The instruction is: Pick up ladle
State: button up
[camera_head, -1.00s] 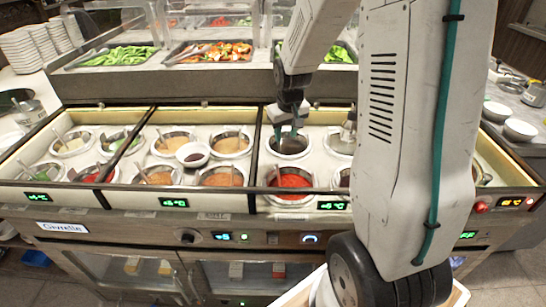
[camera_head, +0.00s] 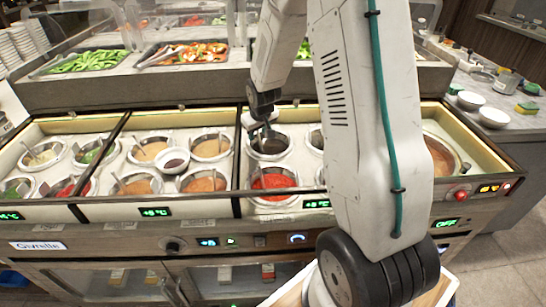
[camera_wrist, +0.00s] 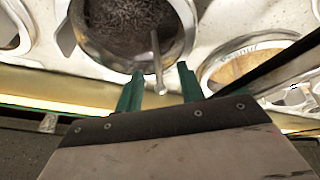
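A metal ladle (camera_wrist: 157,62) stands in a round pot of dark, grainy sauce (camera_wrist: 120,25), its handle leaning over the near rim in the wrist view. My gripper (camera_wrist: 160,85) has its two green fingers spread, one on each side of the handle's end, with gaps showing between. Whether the fingers are level with the handle in height is hard to tell. In the head view my gripper (camera_head: 266,132) is over the dark sauce pot (camera_head: 271,150) in the right middle section of the counter. The ladle is largely hidden there.
Pots of red sauce (camera_head: 273,182) and orange sauce (camera_head: 204,182) stand close by in the heated counter. A small bowl (camera_head: 173,161) sits between pots at the left. Dividers and the counter's front rail border the wells. White bowls (camera_head: 493,117) stand on the right-hand counter.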

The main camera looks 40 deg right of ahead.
jog(key=shift+c, duration=0.2)
grip_shut()
notch_tip(320, 180, up, 10)
jog(key=shift+r, duration=0.1)
dwell(0.3)
